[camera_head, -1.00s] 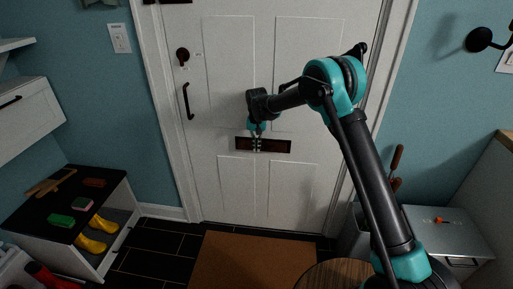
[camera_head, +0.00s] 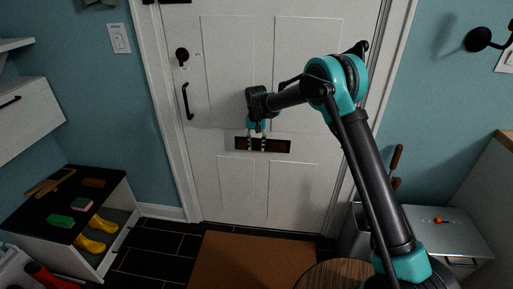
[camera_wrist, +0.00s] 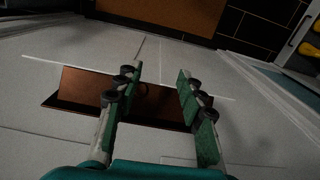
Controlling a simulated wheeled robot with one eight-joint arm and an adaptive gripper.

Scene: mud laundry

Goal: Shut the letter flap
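The letter slot in the white door (camera_head: 228,185) shows in the head view as a dark-framed brown strip (camera_head: 281,146). In the wrist view its copper-brown face (camera_wrist: 82,88) lies within a dark frame, with a thin pale edge running across it. I cannot tell how far the flap stands open. My gripper (camera_head: 257,143) is in front of the slot. In the wrist view my gripper (camera_wrist: 157,80) has its two fingers well apart, with nothing held between them. The fingers hide part of the slot, and contact with it cannot be told.
A black door handle (camera_head: 187,101) and a round knob (camera_head: 182,55) are on the door's left. A brown mat (camera_head: 245,262) lies before the door. A low bench (camera_head: 58,205) with small items stands left. A grey cabinet (camera_head: 465,228) stands right.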

